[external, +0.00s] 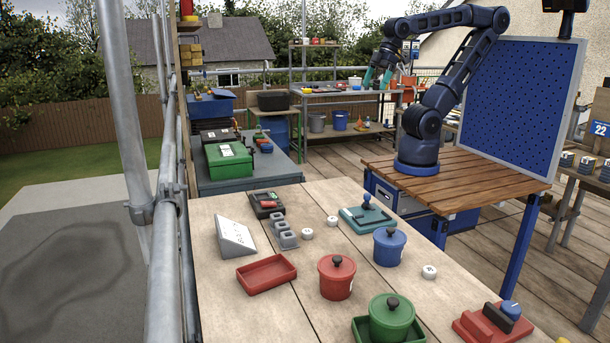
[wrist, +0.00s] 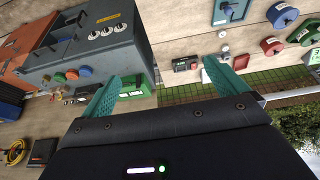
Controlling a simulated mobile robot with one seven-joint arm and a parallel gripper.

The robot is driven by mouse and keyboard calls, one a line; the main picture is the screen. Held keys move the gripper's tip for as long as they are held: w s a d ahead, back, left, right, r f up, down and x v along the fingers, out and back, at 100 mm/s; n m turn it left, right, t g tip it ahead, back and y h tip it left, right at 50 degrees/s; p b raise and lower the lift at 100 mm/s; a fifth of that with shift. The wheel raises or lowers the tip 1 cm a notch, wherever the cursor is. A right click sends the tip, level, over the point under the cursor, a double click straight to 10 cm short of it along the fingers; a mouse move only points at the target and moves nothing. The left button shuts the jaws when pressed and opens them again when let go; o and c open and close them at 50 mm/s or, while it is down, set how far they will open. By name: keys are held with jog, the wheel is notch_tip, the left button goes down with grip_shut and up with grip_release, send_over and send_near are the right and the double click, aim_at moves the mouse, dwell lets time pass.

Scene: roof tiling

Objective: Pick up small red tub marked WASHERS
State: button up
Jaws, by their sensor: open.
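A small round red tub (external: 337,277) with a red lid and dark knob stands upright on the near wooden table in the external view. No lettering on it can be read, so I cannot tell if it is marked WASHERS. What looks like the same red tub (wrist: 271,46) shows small at the upper right of the wrist view. My gripper (external: 378,78) is raised over the far side of the scene, well away from the red tub. Its teal fingers are spread and empty in the wrist view (wrist: 160,70).
A blue tub (external: 389,246) and a green tub (external: 391,317) in a green tray flank the red tub. A red tray (external: 266,273) lies to its left. Small white round pieces (external: 429,272) and a red device (external: 492,324) are nearby. A metal pole (external: 128,110) stands left.

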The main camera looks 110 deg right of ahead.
jog(key=w+a+r+n+g, duration=0.1)
jog(key=w+a+n, duration=0.2)
jog(key=w+a, duration=0.35)
jog(key=w+a+r+n, duration=0.2)
jog(key=w+a, duration=0.1)
jog(key=w, duration=0.6)
jog(key=w+a+r+n+g, duration=0.1)
jog(key=w+a+n, duration=0.2)
jog(key=w+a, duration=0.35)
jog(key=n+g, duration=0.3)
jog(key=n, duration=0.8)
send_over(337, 258)
jog(key=f, duration=2.6)
jog(key=shift+s+d+f, duration=0.15)
jog(key=shift+d, duration=0.15)
jog(key=shift+a+f, duration=0.2)
jog(key=shift+f, duration=0.25)
notch_tip(337, 258, down, 10)
jog(key=shift+a+f, duration=0.1)
jog(key=shift+f, duration=0.05)
jog(key=c, duration=1)
